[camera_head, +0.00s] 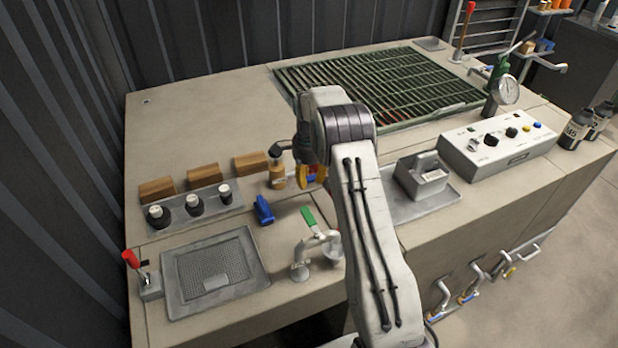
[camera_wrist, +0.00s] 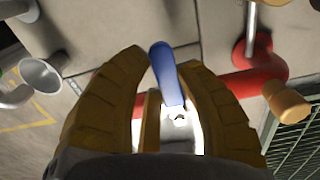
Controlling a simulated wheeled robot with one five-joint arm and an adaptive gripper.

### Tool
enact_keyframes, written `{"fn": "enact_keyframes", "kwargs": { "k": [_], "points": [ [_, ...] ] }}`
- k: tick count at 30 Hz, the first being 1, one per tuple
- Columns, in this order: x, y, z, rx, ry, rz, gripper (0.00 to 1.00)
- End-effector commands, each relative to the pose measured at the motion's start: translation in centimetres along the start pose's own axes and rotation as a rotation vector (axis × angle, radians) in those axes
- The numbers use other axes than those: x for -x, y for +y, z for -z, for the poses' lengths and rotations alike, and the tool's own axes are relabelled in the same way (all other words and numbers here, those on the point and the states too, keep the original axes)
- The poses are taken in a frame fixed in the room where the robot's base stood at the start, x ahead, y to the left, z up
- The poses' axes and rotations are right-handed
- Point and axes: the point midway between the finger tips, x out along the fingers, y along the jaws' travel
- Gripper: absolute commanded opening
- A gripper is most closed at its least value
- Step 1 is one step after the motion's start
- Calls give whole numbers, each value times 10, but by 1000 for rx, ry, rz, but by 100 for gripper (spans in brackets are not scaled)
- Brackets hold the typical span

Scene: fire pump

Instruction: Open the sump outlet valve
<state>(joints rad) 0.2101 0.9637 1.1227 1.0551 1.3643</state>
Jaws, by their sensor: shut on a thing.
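My gripper (camera_wrist: 162,62) has yellow-brown fingers on both sides of a blue valve lever (camera_wrist: 166,72) and is shut on it. The lever stands beside a red pipe (camera_wrist: 245,82) in the wrist view; its lower end meets a bright metal part between the fingers. In the head view, my gripper (camera_head: 304,176) is low over the bench, left of my forearm, which hides most of the valve. No label shows that names this valve.
A second blue handle (camera_head: 263,210) and a green-handled valve (camera_head: 309,218) stand close in front. A tan-capped fitting (camera_head: 277,175) is just left of my gripper. A green grate (camera_head: 385,85) lies behind. A control box (camera_head: 495,142) stands to the right.

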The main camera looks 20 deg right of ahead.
Motion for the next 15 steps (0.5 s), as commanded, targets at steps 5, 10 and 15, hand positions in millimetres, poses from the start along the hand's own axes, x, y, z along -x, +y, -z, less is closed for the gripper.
{"fn": "enact_keyframes", "kwargs": {
  "k": [5,10,15],
  "points": [
    [0,0,0,0,0,0,0],
    [0,0,0,0,0,-1,0],
    [-1,0,0,0,0,-2,0]
  ]
}}
